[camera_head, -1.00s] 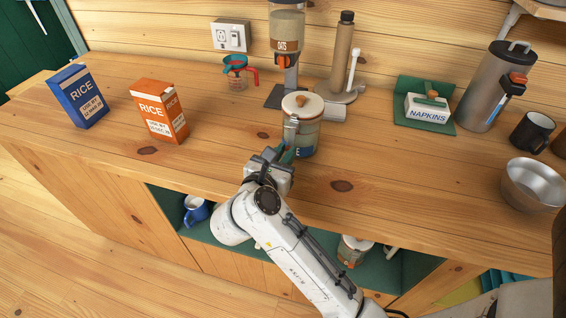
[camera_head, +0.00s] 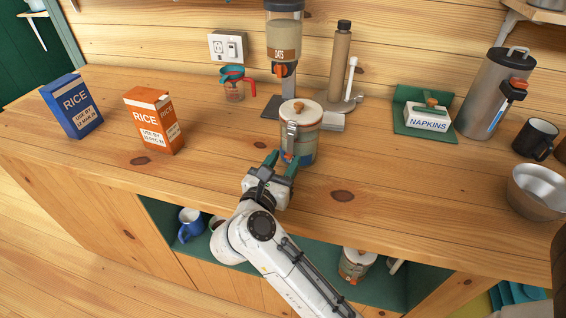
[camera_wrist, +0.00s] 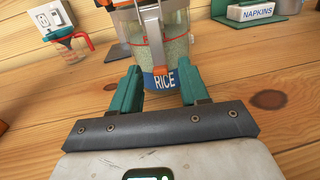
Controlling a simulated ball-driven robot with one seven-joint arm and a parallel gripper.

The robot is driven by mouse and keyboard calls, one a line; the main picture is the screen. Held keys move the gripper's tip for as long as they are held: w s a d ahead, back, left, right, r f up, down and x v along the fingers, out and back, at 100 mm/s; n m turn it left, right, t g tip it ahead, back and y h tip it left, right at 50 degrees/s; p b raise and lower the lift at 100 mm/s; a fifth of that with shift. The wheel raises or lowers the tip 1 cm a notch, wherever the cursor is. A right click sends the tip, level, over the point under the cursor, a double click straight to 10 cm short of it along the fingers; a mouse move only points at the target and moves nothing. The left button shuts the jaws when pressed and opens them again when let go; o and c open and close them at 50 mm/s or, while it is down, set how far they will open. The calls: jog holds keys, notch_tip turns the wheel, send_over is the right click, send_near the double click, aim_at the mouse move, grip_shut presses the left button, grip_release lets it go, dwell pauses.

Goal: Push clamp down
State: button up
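A clear jar labelled RICE (camera_head: 306,135) stands on the wooden counter, with a light lid topped by a round wooden knob. Its metal clamp (camera_head: 291,138) runs down the side facing my arm. In the wrist view the clamp (camera_wrist: 153,35) stands above the blue RICE label (camera_wrist: 161,81). My gripper (camera_head: 284,160) is just in front of the jar, low near its base, with its green fingers spread apart. In the wrist view the open fingers (camera_wrist: 160,88) frame the label with nothing held between them. Whether the fingertips touch the jar is unclear.
An oats dispenser (camera_head: 284,35) stands behind the jar. Rice boxes, blue (camera_head: 72,106) and orange (camera_head: 154,120), are at left. A napkin box (camera_head: 428,118), metal canister (camera_head: 492,92) and bowl (camera_head: 535,192) are at right.

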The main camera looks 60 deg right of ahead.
jog(key=shift+a, duration=0.1)
jog(key=b+v, duration=0.1)
jog(key=v, duration=0.9)
jog(key=shift+a+b, duration=0.3)
jog(key=shift+b, duration=0.1)
jog(key=shift+s+d, duration=0.1)
jog(key=shift+d+r+p, duration=0.3)
jog(key=shift+d+p, duration=0.05)
jog(key=shift+p, duration=0.9)
jog(key=shift+d+f+p, duration=0.2)
jog(key=shift+d+p, duration=0.15)
jog(key=shift+p, duration=0.55)
jog(key=p+x, duration=0.2)
jog(key=x, duration=0.9)
jog(key=shift+a+f, duration=0.1)
jog(key=shift+f, duration=0.05)
grip_shut()
